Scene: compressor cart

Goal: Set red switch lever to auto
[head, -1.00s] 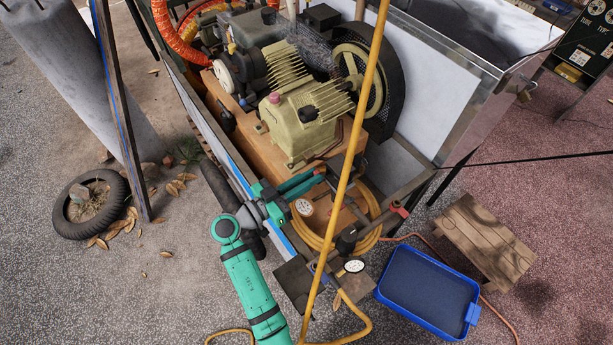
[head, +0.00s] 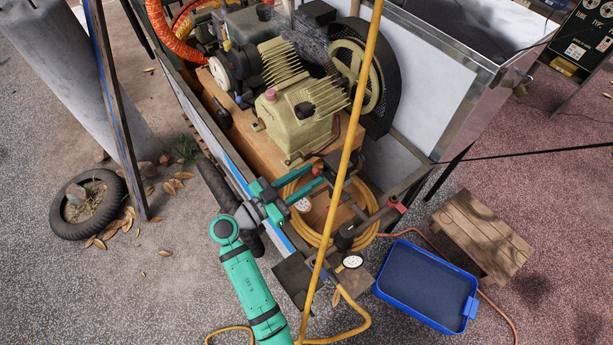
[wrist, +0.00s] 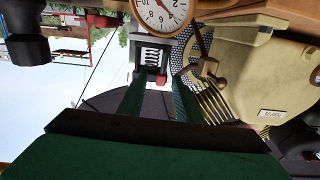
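In the wrist view a grey switch box (wrist: 151,52) with visible coil springs is ahead of my gripper, just below a round gauge (wrist: 165,8). A small red piece (wrist: 161,79) at its lower edge looks like the red switch lever. Its setting is too small to read. My gripper (wrist: 157,88) is open, with one green finger on each side of the view toward the lever. No contact shows. In the head view my gripper (head: 321,175) reaches over the cart's near end with its fingers apart. The lever is not clear there.
The compressor (head: 296,125) stands behind my gripper on the cart. A red-handled valve (head: 396,203) is to the right, and a coiled yellow hose (head: 330,240) lies below. A yellow hose crosses the head view in front. A blue tray (head: 428,285) and wooden stool (head: 482,235) are at right.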

